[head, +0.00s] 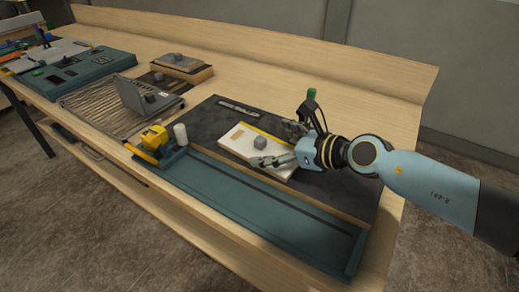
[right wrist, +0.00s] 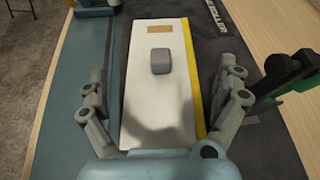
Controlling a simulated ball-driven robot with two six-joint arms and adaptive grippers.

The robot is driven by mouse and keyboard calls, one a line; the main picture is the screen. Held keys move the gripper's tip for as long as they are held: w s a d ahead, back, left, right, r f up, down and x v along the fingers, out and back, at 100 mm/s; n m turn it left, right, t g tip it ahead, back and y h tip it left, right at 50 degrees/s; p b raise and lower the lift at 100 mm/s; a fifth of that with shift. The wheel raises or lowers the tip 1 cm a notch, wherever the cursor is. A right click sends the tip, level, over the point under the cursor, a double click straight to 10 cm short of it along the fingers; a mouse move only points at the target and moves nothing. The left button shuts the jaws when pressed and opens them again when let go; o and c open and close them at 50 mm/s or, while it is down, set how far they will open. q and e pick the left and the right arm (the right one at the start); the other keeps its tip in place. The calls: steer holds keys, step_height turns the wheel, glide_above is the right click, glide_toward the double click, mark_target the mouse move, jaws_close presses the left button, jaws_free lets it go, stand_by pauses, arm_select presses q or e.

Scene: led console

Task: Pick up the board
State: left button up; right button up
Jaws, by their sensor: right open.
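The board (head: 245,136) is a flat white plate with a yellow strip along one long edge and a grey block (head: 260,142) on its top. It lies on a dark mat (head: 212,112) on the workbench. In the right wrist view the board (right wrist: 141,97) runs up the middle, with the grey block (right wrist: 160,61) near its centre. My right gripper (head: 279,144) is over the near right end of the board. Its fingers (right wrist: 163,88) are spread, one past each long side of the board, with nothing between them gripped. Contact with the board cannot be told. My left gripper is out of view.
A long teal tray (head: 250,215) lies along the bench's front edge, beside the mat. A yellow tool (head: 154,138) and a white cylinder (head: 181,134) stand at its left end. Farther left are a grey upright plate (head: 131,96) and a teal console (head: 75,72).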

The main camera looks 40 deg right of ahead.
mark_target(261, 137)
steer(key=x, duration=0.4)
steer(key=shift+w+f+b, duration=0.15)
steer(key=shift+w+b, duration=0.15)
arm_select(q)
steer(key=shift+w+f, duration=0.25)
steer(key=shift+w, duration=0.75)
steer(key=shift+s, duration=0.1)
arm_select(e)
steer(key=shift+c, duration=0.4)
steer(key=c, duration=1.3)
arm_select(q)
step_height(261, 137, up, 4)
steer(key=p, duration=0.4)
arm_select(e)
steer(key=shift+o, duration=0.2)
step_height(261, 137, up, 9)
steer(key=shift+r, duration=0.3)
arm_select(q)
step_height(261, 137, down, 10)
steer(key=b, duration=1)
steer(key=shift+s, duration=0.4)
arm_select(e)
steer(key=shift+n+g+y, duration=0.3)
steer(key=shift+g+y, duration=0.1)
steer(key=shift+y, duration=0.4)
step_height(261, 137, down, 8)
steer(key=shift+w+d+r, duration=0.1)
steer(key=shift+d+r, duration=0.1)
steer(key=shift+r, duration=0.05)
